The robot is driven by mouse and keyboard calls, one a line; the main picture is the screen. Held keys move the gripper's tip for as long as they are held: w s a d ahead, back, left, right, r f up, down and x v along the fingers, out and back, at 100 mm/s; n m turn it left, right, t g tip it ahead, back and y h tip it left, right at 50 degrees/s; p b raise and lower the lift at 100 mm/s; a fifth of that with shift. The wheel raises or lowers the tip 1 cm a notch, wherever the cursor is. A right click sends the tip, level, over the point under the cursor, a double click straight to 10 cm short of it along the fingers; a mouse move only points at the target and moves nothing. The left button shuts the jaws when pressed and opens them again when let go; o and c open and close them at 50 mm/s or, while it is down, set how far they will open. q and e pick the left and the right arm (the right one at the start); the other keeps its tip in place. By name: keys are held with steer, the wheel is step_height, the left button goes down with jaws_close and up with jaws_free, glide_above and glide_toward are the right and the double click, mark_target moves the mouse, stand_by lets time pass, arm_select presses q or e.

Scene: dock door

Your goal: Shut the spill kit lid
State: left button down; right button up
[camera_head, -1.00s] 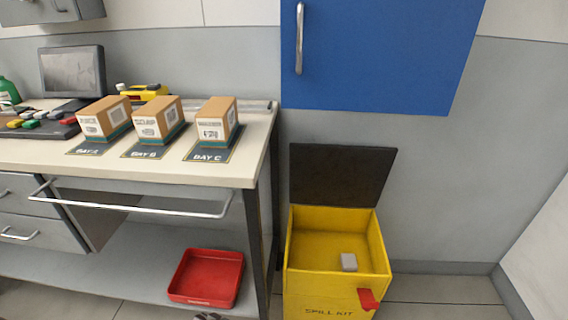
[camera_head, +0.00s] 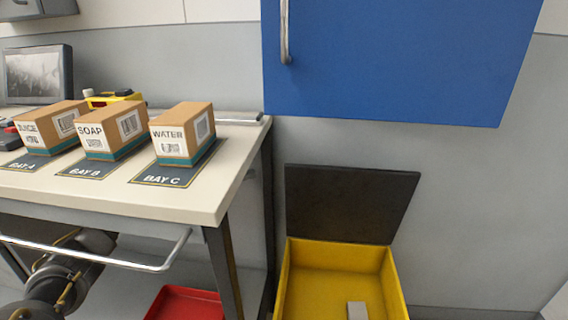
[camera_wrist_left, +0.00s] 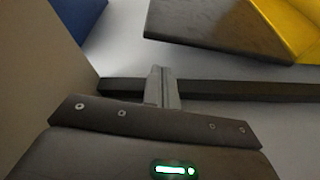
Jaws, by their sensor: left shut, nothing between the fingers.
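The spill kit is a yellow open-topped box (camera_head: 388,285) at the bottom right of the head view, with its front cut off. Its dark lid (camera_head: 350,203) stands open, raised at the back of the box near the wall. A small grey block (camera_head: 357,311) lies inside. In the left wrist view, the dark lid (camera_wrist_left: 225,28) and the yellow box (camera_wrist_left: 296,22) show at the upper right. My left gripper (camera_wrist_left: 162,73) is shut and empty, apart from the lid. My left arm shows at the lower left of the head view. My right gripper is out of view.
A bench (camera_head: 228,190) with boxes for juice, soap and water stands left of the kit. A metal rail (camera_head: 150,264) runs along its front. A red tray (camera_head: 185,305) sits below. A blue cabinet (camera_head: 390,60) hangs above the lid. Floor right of the kit looks clear.

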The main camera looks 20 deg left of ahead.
arm_select(q)
steer(key=r+b+x, duration=0.1)
steer(key=x, duration=0.8)
steer(key=shift+w+d+r, duration=0.2)
steer(key=shift+d+r, duration=0.05)
steer(key=shift+r, duration=0.2)
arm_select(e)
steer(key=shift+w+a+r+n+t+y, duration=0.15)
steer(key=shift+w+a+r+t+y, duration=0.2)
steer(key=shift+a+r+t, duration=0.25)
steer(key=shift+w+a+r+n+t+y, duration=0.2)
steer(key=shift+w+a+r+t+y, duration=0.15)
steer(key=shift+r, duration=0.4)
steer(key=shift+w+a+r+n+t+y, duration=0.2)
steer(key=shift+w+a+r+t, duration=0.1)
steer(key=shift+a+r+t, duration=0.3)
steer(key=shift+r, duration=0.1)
